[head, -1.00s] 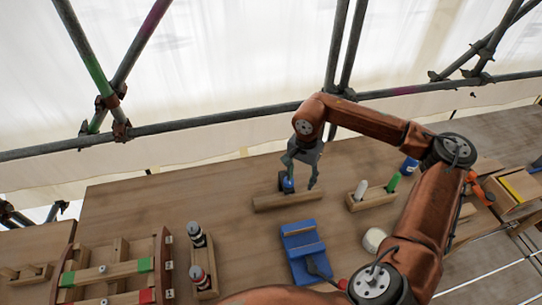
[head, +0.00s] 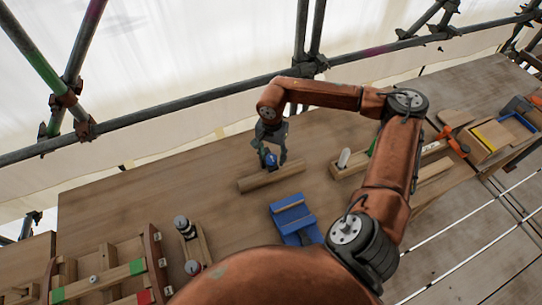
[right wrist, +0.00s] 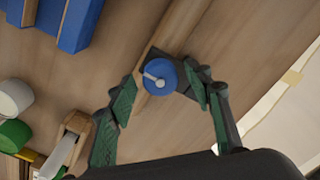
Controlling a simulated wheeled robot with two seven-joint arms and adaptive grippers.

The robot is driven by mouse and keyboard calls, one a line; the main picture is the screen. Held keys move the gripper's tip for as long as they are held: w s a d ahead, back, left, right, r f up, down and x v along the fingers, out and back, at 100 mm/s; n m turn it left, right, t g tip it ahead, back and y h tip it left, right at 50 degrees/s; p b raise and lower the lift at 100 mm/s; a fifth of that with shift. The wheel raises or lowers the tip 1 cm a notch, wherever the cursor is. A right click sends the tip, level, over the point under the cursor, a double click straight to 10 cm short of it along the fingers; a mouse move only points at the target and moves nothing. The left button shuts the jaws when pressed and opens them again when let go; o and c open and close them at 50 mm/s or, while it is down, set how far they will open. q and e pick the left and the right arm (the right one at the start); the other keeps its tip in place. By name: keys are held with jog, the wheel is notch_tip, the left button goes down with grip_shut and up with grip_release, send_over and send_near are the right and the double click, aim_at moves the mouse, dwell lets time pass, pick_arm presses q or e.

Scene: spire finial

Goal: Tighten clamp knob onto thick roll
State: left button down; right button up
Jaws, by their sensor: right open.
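A round blue knob (head: 270,160) with a small pale metal lever on its face sits at a wooden bar on the bench. It shows large in the right wrist view (right wrist: 160,75). My right gripper (head: 270,158) is open over it, with one green-padded finger on each side in the right wrist view (right wrist: 165,97). The right finger looks very close to the knob; I cannot tell whether it touches. The wooden bar (head: 285,173) lies beneath. A white roll (head: 344,158) and a green roll (right wrist: 12,136) stand in a wooden rack to the right. I cannot tell which thing is the thick roll. My left gripper is out of view.
A blue block-like fixture (head: 287,212) stands in front of the bar. A wooden holder (head: 198,248) with dark-and-white pieces stands left of it. A wooden frame with green and red blocks (head: 100,280) is at the lower left. Scaffold poles (head: 160,118) run behind the bench.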

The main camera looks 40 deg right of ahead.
jog(key=shift+c, duration=0.2)
jog(key=c, duration=1.1)
